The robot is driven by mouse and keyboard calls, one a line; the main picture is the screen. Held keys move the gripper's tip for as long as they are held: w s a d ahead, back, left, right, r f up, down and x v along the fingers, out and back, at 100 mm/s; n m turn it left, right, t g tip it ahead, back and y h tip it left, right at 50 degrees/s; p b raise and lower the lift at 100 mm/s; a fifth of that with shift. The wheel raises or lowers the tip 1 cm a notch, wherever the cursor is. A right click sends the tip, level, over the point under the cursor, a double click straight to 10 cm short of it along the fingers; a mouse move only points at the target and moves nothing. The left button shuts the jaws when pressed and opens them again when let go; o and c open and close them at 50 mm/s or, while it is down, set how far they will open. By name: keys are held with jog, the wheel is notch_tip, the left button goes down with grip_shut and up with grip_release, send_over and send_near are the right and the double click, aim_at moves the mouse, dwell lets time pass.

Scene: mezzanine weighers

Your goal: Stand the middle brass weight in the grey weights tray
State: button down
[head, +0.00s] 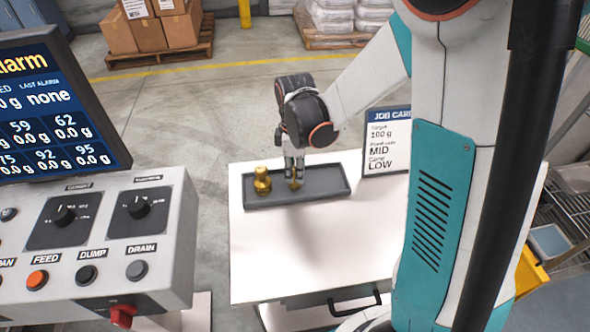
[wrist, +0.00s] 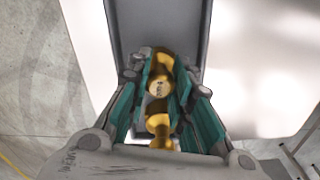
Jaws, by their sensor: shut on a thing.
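The grey weights tray (head: 325,188) lies on the white table. A brass weight (head: 262,182) with a knob on top stands upright at its left end. My gripper (head: 294,172) points down over the tray, just right of that weight, and is shut on another brass weight (head: 295,184). The held weight looks upright; whether its base touches the tray floor is unclear. In the wrist view the held weight (wrist: 158,87), with a mark on its top, sits between the green fingers. More brass (wrist: 160,124) shows nearer the palm, and the tray (wrist: 155,22) extends beyond.
The right part of the tray is empty. A job card (head: 388,140) stands on the table behind the tray's right end. The table's front (head: 310,260) is clear. A control panel (head: 110,240) and an alarm screen (head: 60,105) stand at left.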

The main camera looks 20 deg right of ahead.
aim_at(295, 168)
jog(key=c, duration=1.4)
grip_release()
jog(key=shift+c, duration=0.2)
notch_tip(295, 168, up, 12)
jog(key=p, duration=0.5)
jog(key=s+r+m+t, duration=0.3)
jog(key=s+r+m, duration=0.2)
jog(key=s+m, duration=0.1)
jog(key=s+r+m+t, duration=0.4)
jog(key=s+m, duration=0.2)
jog(key=s, duration=0.3)
jog(key=shift+s+r+m, duration=0.2)
jog(key=shift+r+m, duration=0.2)
